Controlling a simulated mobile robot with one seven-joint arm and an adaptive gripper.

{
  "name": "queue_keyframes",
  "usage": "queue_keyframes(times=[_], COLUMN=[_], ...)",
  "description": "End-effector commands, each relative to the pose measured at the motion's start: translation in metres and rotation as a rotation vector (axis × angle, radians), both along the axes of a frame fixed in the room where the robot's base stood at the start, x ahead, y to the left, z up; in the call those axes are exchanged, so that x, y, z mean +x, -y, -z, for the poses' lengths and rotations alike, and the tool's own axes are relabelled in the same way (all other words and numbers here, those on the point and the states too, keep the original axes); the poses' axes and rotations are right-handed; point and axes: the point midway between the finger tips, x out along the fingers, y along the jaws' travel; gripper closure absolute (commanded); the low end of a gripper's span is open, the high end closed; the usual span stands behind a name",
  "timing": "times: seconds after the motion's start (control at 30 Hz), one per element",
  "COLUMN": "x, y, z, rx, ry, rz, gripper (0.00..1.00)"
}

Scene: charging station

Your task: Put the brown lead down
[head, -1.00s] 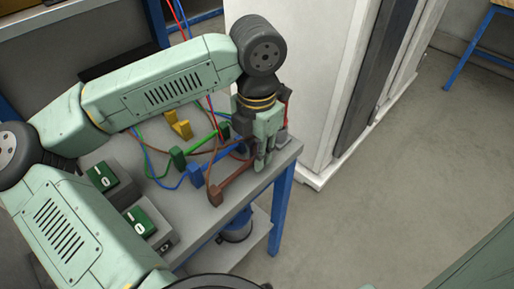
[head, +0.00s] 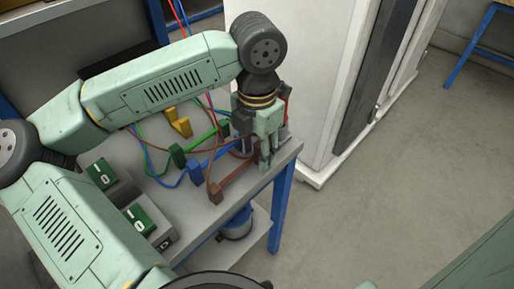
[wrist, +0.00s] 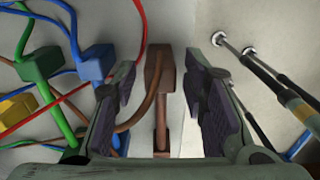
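The brown lead (head: 233,185) lies on the grey table top (head: 205,212) near its right front edge, with an upright brown block at one end. In the wrist view, the brown lead's plug (wrist: 160,72) sits between my two fingers, with a visible gap on both sides. My gripper (head: 263,150) is open and points down over the far end of the brown lead. In the wrist view, my gripper (wrist: 164,90) has its pads apart and holds nothing. In the head view my fingers hide the lead's far end.
Blue (head: 195,172), green (head: 177,156) and yellow (head: 183,127) leads lie left of my gripper, with a red cable (wrist: 135,80) crossing near it. Two green-topped switch boxes (head: 140,220) stand at the front left. A white cabinet (head: 300,80) stands close behind the table.

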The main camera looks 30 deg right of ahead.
Motion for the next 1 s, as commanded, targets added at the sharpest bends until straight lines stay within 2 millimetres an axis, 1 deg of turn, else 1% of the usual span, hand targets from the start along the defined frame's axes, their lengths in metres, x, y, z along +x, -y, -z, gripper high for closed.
queue_keyframes(times=[0.07,0.17,0.4,0.5,0.6,0.77,1.0], x=[0.001,0.001,0.0,0.0,0.0,0.0,0.0], y=[0.0,0.0,0.001,0.001,0.0,0.0,0.0], z=[-0.007,-0.023,-0.077,-0.095,-0.109,-0.12,-0.122], rx=[0.0,0.001,-0.001,0.0,0.001,0.0,0.0], ry=[0.003,0.005,0.004,0.003,0.002,0.001,0.0], rz=[-0.001,-0.001,-0.001,0.0,-0.001,0.0,0.001], gripper=[0.61,0.61,0.61,0.61,0.61,0.61,0.61])
